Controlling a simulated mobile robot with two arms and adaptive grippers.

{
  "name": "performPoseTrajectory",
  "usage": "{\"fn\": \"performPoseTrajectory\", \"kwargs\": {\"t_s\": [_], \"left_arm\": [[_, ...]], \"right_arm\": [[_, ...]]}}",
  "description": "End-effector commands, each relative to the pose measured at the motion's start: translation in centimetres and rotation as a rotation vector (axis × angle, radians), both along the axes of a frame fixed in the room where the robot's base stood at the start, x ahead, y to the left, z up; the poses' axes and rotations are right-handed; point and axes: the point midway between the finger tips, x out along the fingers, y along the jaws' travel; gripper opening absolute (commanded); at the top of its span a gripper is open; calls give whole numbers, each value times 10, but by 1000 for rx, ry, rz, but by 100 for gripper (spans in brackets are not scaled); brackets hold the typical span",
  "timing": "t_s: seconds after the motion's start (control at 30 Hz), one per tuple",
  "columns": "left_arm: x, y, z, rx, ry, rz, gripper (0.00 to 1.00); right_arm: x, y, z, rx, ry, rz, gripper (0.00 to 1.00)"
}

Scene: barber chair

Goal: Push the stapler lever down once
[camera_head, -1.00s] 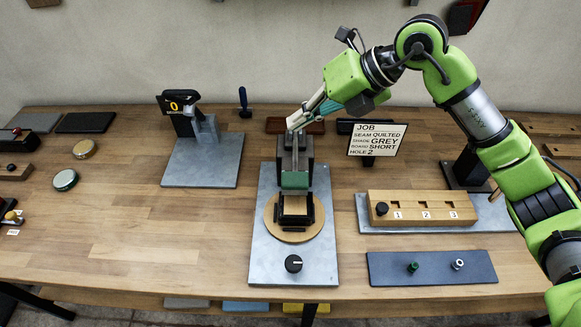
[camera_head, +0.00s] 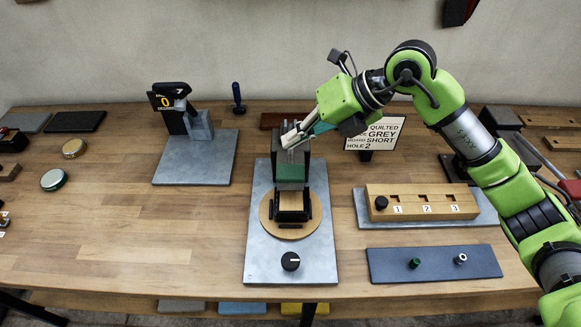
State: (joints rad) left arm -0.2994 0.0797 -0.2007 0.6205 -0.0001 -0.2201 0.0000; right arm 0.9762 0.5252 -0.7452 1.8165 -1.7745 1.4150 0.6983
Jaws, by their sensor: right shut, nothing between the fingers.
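The stapler appears to be the dark upright device (camera_head: 292,172) with a green front, on a grey plate (camera_head: 265,250) in the middle of the table. A round wooden disc (camera_head: 270,213) with a black-framed pad lies at its foot. No separate lever can be made out; my fingers cover part of its top. My right gripper (camera_head: 291,138) reaches in from the right. It is shut and empty, its pale fingertips at the top of the device. Whether they touch it I cannot tell. My left gripper is not in view.
A black device (camera_head: 172,97) showing 0 stands on a grey plate to the left. A wooden block (camera_head: 425,200) numbered 1 to 3 and a dark tray (camera_head: 435,264) are on the right. The left-centre table is clear.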

Motion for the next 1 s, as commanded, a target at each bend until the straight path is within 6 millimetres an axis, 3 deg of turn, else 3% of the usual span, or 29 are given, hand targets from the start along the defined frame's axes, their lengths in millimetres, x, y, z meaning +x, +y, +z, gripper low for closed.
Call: {"fn": "performPoseTrajectory", "kwargs": {"t_s": [0.03,0.2,1.0], "left_arm": [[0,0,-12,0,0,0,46],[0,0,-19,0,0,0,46],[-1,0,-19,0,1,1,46]], "right_arm": [[-1,0,-13,-1,-1,-1,0],[-3,0,-22,0,-1,-1,0],[-3,0,-22,0,-1,-1,0]]}}
